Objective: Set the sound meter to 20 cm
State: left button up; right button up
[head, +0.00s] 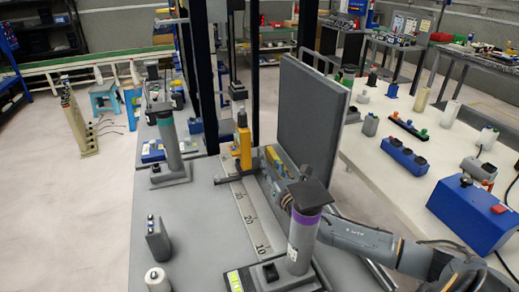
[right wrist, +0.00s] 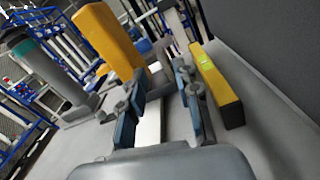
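The strip shows 10, 20 and a further partly hidden mark; the block stands beyond the 20. In the right wrist view the yellow block (right wrist: 112,38) is ahead and left of the fingers. My right gripper (right wrist: 160,82) is open and empty, low over the bench, with the strip showing between its fingers. In the head view, its arm partly hides it (head: 273,178). My left gripper is not in view.
A grey foam wall (head: 308,115) stands right of the strip. A yellow bar (right wrist: 216,85) lies beside the right finger. A purple-banded post (head: 303,238) stands at the near end, a grey post (head: 170,140) at left. The bench's left middle is mostly clear.

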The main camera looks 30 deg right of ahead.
aim_at(262, 153)
jog(key=x, duration=1)
jog(key=shift+w, duration=0.25)
grip_shut()
